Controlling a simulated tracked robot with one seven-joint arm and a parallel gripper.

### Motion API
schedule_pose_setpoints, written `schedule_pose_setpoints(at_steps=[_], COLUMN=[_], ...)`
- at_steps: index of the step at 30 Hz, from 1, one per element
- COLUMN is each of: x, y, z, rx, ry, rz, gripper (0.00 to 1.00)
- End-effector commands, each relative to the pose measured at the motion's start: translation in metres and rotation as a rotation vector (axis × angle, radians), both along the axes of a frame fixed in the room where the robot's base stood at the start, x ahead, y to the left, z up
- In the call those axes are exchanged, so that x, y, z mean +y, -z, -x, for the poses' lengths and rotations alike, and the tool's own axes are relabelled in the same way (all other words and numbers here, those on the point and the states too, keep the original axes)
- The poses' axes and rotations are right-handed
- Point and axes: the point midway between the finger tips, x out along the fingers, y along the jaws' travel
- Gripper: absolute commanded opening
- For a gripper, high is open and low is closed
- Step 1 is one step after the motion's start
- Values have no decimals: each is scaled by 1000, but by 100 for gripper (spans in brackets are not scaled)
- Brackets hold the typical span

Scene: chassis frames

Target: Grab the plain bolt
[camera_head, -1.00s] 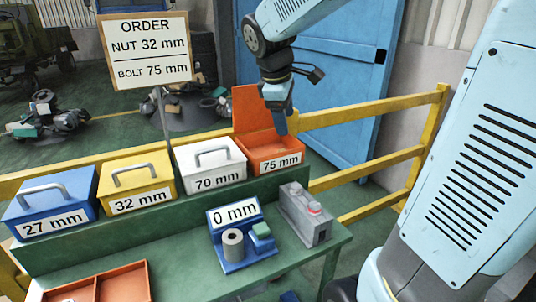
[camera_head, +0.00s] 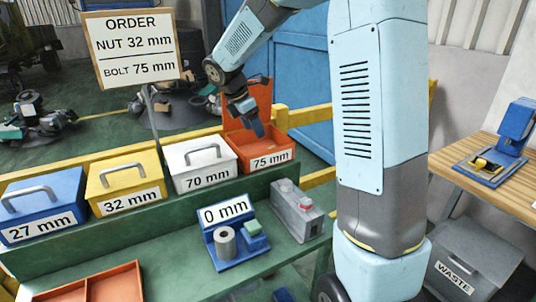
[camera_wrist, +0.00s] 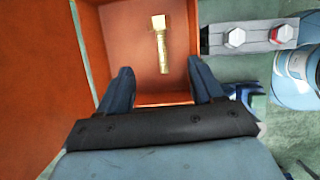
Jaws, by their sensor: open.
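A brass-coloured bolt (camera_wrist: 162,50) lies in the open orange 75 mm box, seen in the wrist view, with its wider head at the top of the picture. I cannot tell whether its shank is plain or threaded. The box (camera_head: 268,157) has its lid raised at the back. My gripper (camera_head: 256,130) is over this box in the head view. In the wrist view my gripper (camera_wrist: 162,82) is open and empty, its two dark fingers apart on either side of the bolt's line. The bolt is hidden in the head view.
Closed blue 27 mm (camera_head: 45,205), yellow 32 mm (camera_head: 125,180) and white 70 mm (camera_head: 200,165) boxes stand to the left. The order sign (camera_head: 130,48) reads bolt 75 mm.

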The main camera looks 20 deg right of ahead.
Motion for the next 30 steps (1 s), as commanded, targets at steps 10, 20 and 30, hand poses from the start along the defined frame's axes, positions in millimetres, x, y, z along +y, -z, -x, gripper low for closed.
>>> schedule_pose_setpoints(at_steps=[10, 20, 30], x=[-19, -27, -43], y=[46, 62, 96], z=[-4, -5, -8], rx=[0, 1, -1], ry=[2, 1, 0], rz=[-1, -1, -1], gripper=[66, 66, 66])
